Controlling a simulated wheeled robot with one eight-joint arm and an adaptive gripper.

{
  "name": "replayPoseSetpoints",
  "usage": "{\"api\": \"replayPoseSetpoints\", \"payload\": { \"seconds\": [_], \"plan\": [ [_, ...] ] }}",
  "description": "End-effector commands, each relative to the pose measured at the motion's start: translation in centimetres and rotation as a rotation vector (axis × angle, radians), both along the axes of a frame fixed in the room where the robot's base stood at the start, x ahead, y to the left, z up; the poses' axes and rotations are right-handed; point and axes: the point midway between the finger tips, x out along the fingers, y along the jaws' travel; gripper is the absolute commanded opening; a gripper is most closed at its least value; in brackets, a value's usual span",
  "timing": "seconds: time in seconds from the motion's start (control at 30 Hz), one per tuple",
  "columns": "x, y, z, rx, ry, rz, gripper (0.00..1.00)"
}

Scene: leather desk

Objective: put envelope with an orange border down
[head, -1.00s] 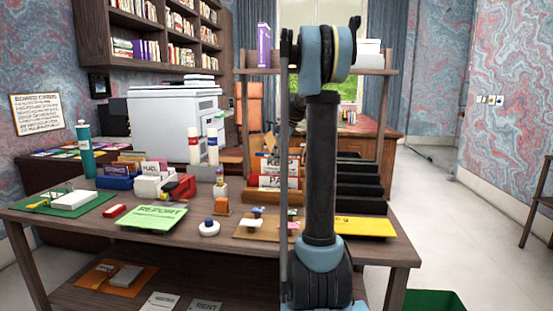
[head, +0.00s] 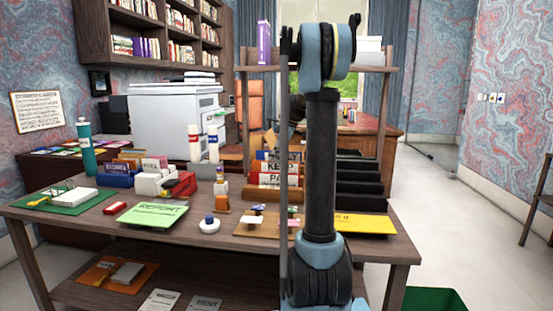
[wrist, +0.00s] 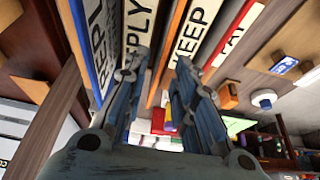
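The fingertips point at a wooden sorter with labelled fronts, which reads REPLY (wrist: 139,30) and KEEP (wrist: 192,35), with a partly cut-off label to the right. An orange-brown strip (wrist: 168,45) lies between these two labels; I cannot tell whether it is sorter or paper. In the head view the sorter (head: 275,179) is partly behind my arm, and my gripper is hidden.
The wooden desk (head: 160,236) holds a green REPORT sheet (head: 155,215), a red stapler (head: 181,185), a round white item (head: 209,225), a stamp board (head: 250,230) and a yellow envelope or folder (head: 368,224). Black trays (head: 361,188) stand right of my arm. A green bin (head: 432,300) is on the floor.

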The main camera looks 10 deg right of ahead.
Motion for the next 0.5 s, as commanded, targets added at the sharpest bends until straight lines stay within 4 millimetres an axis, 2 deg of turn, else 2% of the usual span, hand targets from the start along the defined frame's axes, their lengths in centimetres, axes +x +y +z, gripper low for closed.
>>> {"api": "replayPoseSetpoints", "payload": {
  "seconds": [0.27,0.37,0.5],
  "plan": [
    [0.0,0.0,0.3,0.0,0.0,0.0,0.25],
    [0.0,0.0,1.0,0.0,0.0,0.0,0.25],
    [-0.2,-0.8,3.1,0.0,0.0,-0.002,0.25]
  ]
}}
